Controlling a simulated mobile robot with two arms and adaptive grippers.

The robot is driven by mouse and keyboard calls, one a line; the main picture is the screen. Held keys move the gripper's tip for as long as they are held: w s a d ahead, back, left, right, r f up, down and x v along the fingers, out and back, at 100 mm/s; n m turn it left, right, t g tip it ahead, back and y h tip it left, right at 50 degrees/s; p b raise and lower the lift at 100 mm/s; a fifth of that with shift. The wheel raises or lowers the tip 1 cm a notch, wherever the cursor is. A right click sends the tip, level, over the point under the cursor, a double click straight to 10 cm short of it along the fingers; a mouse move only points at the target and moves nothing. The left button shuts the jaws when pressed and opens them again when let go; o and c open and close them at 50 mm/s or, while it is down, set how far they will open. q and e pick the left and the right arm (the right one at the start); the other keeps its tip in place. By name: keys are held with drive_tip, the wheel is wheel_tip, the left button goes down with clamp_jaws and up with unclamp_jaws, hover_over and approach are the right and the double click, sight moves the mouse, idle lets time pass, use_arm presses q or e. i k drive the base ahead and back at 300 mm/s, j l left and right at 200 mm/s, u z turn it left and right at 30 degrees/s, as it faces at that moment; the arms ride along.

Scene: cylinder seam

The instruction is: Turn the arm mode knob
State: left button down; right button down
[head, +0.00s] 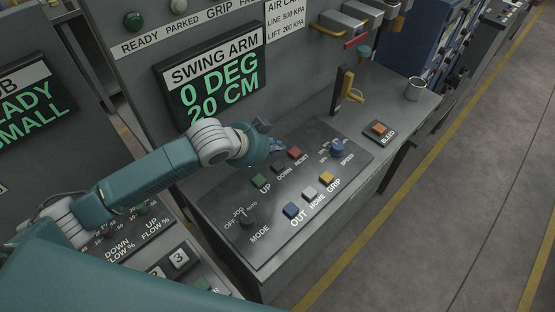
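The mode knob (248,217) is a dark knob at the lower left of the sloped control panel (312,213). It has OFF, JOG and AUTO marked around it and MODE below. Its exact pointing is too small to tell. My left gripper (271,136) is above the panel's far left edge, near the UP and DOWN buttons and well beyond the knob. Its fingers appear apart, with nothing between them. It is not touching the knob. My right gripper is not in view.
The panel also has a green UP button (260,181), a red RESET button (295,153), a blue OUT button (291,210) and a blue speed knob (337,147). A SWING ARM display (212,78) stands behind. A metal cup (414,89) is at the far right.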

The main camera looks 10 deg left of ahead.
sight(248, 221)
drive_tip(key=k+l, duration=0.15)
drive_tip(key=k, duration=0.35)
drive_tip(key=k+l, duration=0.15)
drive_tip(key=k, duration=0.35)
drive_tip(key=k+l, duration=0.15)
drive_tip(key=k, duration=0.3)
drive_tip(key=k+l, duration=0.15)
drive_tip(key=k, duration=0.35)
